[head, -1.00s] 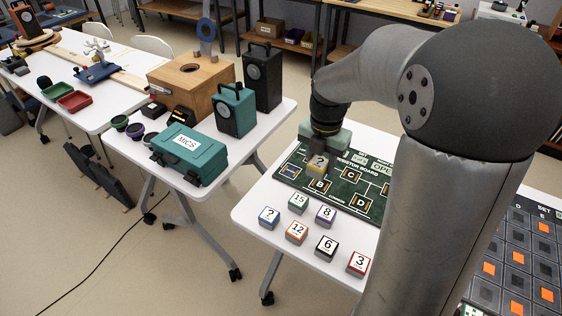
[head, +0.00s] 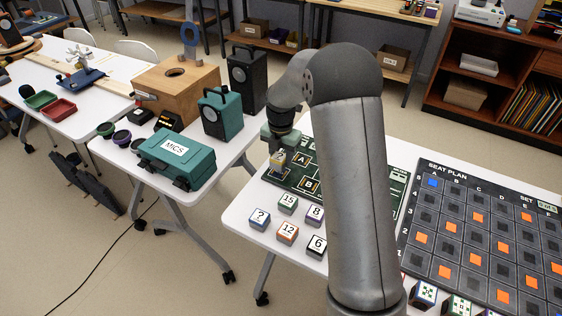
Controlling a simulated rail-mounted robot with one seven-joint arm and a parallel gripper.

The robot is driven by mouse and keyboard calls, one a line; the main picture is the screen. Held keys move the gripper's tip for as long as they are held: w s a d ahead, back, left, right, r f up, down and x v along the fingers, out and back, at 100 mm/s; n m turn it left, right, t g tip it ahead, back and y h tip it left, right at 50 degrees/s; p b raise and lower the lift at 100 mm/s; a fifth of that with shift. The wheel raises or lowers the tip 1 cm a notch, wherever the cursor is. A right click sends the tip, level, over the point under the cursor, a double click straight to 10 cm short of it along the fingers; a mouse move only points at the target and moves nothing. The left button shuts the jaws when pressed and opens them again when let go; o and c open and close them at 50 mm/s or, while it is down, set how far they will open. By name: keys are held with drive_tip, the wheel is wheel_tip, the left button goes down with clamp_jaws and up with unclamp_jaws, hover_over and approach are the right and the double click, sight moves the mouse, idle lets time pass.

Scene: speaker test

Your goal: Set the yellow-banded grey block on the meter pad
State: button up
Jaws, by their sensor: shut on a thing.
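My gripper (head: 279,149) points down over the left end of the green resistor board (head: 321,197). It is shut on a grey block (head: 278,161) with a yellow band and a "?" on its face. The block is at the board's far left part, left of the square marked A. A small dark framed patch shows on the board just below the block; I cannot tell whether it is the meter pad. I cannot tell whether the block touches the board. My arm hides the board's middle.
Several number blocks stand in front of the board, among them a blue-banded "?" block (head: 260,218) and a "12" block (head: 288,232). A seat plan board (head: 452,222) lies to the right. The teal mics case (head: 177,158) is on the table to the left.

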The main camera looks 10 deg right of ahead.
sight(281, 163)
drive_tip(key=shift+f, duration=1.4)
drive_tip(key=shift+f, duration=0.15)
drive_tip(key=o, duration=1)
